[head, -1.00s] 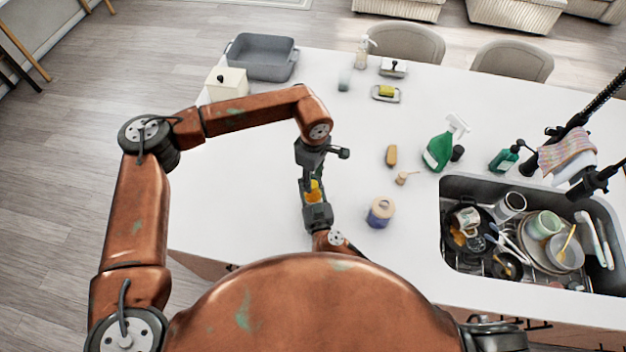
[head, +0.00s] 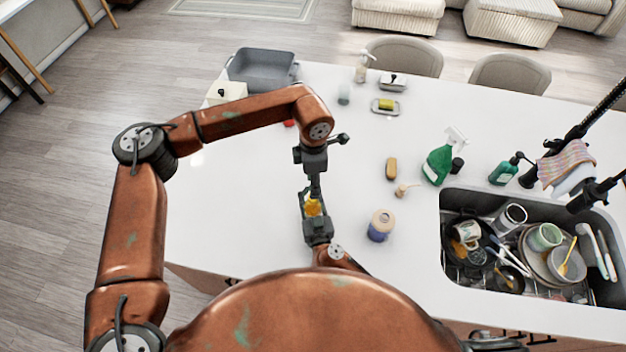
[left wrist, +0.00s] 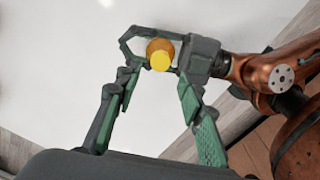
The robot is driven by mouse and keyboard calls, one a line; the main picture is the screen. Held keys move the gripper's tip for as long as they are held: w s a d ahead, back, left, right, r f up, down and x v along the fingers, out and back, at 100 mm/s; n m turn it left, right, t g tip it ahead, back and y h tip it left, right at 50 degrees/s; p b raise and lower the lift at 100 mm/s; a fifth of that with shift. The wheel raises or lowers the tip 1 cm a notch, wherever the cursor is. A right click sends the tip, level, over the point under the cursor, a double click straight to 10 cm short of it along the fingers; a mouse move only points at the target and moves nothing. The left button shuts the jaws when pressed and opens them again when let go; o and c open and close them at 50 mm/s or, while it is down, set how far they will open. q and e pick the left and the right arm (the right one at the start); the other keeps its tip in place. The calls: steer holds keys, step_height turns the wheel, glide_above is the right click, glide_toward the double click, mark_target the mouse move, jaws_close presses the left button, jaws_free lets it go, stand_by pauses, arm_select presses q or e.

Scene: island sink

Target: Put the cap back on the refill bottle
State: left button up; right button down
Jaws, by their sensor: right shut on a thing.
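My right gripper (head: 315,217) is shut on the small amber-orange refill bottle (head: 313,207), above the counter's near left part. In the left wrist view the bottle (left wrist: 158,53) sits between the right gripper's fingers, its round yellow top facing the camera. I cannot tell whether that yellow top is the cap. My left gripper (head: 315,186) points down just above the bottle. In the left wrist view its two fingers (left wrist: 158,84) are spread, with nothing held between them. A small red thing (head: 289,123) shows partly behind my left forearm; I cannot tell what it is.
A green spray bottle (head: 438,165) stands by the dish-filled sink (head: 446,262). A grey tub (head: 262,70) stands far left.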

arm_select(q)
steer(key=n, duration=0.2)
steer(key=r+n, duration=0.1)
steer(key=n, duration=0.2)
steer(key=shift+r, duration=0.2)
glide_above(313, 210)
steer(key=w, duration=0.2)
steer(key=shift+w+f, duration=0.15)
steer(key=shift+f, duration=3.9)
steer(key=shift+c, duration=0.3)
jaws_close()
steer(key=shift+o, duration=1.1)
jaws_free()
